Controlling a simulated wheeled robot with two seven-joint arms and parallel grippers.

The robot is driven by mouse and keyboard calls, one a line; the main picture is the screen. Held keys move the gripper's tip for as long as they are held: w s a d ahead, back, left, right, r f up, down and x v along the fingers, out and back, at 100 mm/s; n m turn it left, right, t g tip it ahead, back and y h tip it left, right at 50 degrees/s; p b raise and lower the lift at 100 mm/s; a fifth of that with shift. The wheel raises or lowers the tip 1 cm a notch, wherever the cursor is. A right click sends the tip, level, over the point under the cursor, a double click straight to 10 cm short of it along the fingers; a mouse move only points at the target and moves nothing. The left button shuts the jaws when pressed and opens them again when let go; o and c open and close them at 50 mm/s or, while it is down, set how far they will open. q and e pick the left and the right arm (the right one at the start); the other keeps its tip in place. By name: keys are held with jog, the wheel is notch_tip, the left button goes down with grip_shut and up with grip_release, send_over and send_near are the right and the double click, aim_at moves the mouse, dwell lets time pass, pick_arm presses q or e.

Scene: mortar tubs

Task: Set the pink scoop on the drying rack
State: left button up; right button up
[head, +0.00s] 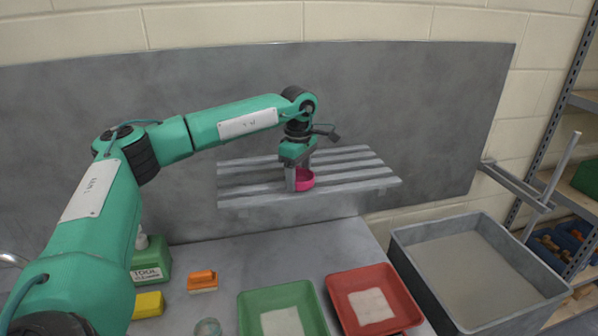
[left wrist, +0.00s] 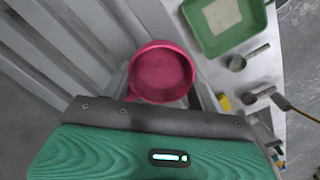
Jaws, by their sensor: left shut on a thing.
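The pink scoop (head: 304,180) is at the slatted grey drying rack (head: 240,188) on the back wall. My left gripper (head: 298,181) is shut on the scoop, with its fingers pointing down at the rack. In the left wrist view the scoop (left wrist: 162,72) shows as a round pink cup between the fingers, with the rack slats (left wrist: 60,50) beside and behind it. I cannot tell whether the scoop touches the slats. My right gripper is not in view.
A large grey tub (head: 408,262) stands at the right. The rack's right part is clear.

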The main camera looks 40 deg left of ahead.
pick_arm(q)
jog(key=shift+d+f, duration=0.1)
jog(key=shift+f, duration=0.1)
jog(key=o, duration=1)
jog(key=shift+r, duration=0.1)
jog(key=shift+o, duration=0.2)
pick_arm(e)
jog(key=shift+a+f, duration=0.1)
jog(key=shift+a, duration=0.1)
pick_arm(q)
jog(key=shift+r, duration=0.1)
jog(key=shift+r, duration=0.2)
notch_tip(320, 180, up, 12)
jog(key=b, duration=0.3)
jog(key=shift+f, duration=0.15)
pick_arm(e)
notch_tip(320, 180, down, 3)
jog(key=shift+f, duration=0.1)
